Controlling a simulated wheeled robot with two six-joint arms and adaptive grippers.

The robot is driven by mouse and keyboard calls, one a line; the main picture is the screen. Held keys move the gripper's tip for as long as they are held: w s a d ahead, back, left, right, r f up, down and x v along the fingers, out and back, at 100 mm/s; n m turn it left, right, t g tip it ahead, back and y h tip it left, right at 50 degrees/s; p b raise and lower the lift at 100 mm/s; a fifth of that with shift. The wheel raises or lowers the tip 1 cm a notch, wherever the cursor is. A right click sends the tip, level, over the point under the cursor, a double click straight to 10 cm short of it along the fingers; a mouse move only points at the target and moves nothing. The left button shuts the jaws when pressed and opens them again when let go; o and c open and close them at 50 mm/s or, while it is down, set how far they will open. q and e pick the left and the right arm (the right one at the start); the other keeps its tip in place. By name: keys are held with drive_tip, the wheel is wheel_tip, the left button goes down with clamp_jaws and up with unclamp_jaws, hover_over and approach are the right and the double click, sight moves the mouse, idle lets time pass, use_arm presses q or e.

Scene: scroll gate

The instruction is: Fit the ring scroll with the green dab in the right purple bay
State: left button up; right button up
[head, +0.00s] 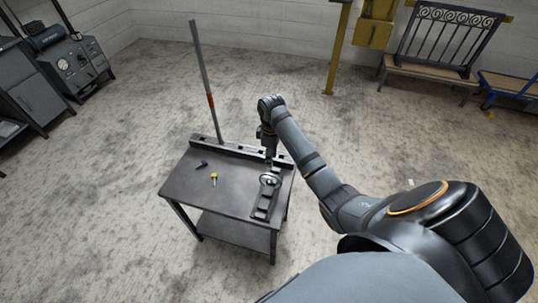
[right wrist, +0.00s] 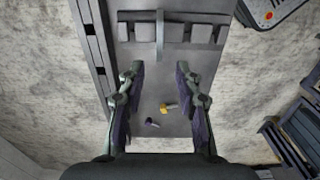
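A grey ring-shaped piece (head: 270,179), apparently a ring scroll, stands at the dark rack (head: 263,211) on the table's right side. In the right wrist view a thin upright grey piece (right wrist: 160,35), apparently the ring edge-on, lies just beyond my fingertips, on their midline. I cannot make out a green dab. My right gripper (head: 269,160) is above the ring; in its wrist view the gripper (right wrist: 159,68) is open, fingers wide apart with nothing between the tips. A long dark rail (head: 235,150) with several square openings runs along the back edge; no purple bay can be told apart. My left gripper is not in view.
A small yellow-headed piece (head: 214,177) and a small purple-headed piece (head: 202,163) lie on the dark table (head: 225,196). A tall grey post with a red band (head: 211,102) rises behind the rail. The table's front left is bare.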

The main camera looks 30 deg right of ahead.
drive_tip(key=b, duration=0.5)
hover_over(270, 174)
wheel_tip(270, 174, down, 4)
drive_tip(key=shift+d+f, duration=0.1)
drive_tip(key=shift+f, duration=0.05)
wheel_tip(270, 174, down, 3)
drive_tip(key=b, duration=0.3)
drive_tip(key=shift+r, duration=0.2)
drive_tip(key=shift+f, duration=0.25)
drive_tip(key=shift+f+b, duration=0.35)
drive_tip(key=shift+f, duration=1.65)
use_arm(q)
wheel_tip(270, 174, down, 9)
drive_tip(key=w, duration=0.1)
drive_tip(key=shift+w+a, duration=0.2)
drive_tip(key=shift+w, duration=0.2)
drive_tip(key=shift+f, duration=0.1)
use_arm(e)
drive_tip(key=shift+c, duration=0.4)
clamp_jaws()
drive_tip(key=shift+r, duration=0.15)
